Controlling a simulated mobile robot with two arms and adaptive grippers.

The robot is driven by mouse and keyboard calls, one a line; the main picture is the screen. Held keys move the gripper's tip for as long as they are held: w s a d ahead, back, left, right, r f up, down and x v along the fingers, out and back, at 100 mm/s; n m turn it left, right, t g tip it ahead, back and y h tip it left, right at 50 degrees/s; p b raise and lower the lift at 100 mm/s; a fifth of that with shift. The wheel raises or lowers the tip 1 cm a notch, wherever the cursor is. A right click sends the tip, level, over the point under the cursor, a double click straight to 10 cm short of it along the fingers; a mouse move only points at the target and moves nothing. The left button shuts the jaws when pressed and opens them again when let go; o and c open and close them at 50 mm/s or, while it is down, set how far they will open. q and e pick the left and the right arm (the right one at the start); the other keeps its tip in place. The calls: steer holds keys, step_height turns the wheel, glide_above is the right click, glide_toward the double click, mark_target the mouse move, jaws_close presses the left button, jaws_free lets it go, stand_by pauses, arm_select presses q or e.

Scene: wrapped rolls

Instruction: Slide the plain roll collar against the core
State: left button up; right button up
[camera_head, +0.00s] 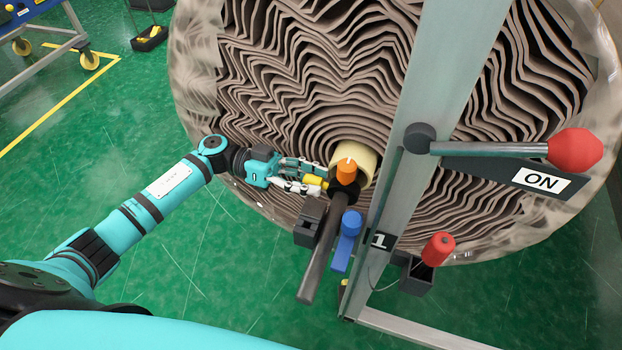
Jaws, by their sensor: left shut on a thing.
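A large wrapped roll (290,90) of wavy brown layers fills the upper middle. Its cream core (366,158) is a short tube at the roll's centre. A dark shaft (323,252) sticks out of the core toward me. A black collar (345,192) sits around the shaft close to the core's mouth, with an orange knob (347,170) and a yellow knob (316,182). I cannot tell whether the collar touches the core. My left gripper (312,181) reaches in from the left and is shut on the yellow knob. My right gripper is out of view.
A grey metal post (440,90) stands just right of the core, with a red-ended lever (490,148) and an ON sign (541,180). A blue handle (346,240) and a red handle (438,248) are below.

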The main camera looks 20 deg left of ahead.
arm_select(q)
steer(key=shift+w, duration=0.1)
jaws_close()
steer(key=shift+w, duration=1.2)
steer(key=o, duration=1)
jaws_free()
steer(key=shift+w, duration=0.1)
steer(key=a, duration=1.2)
steer(key=shift+w, duration=0.15)
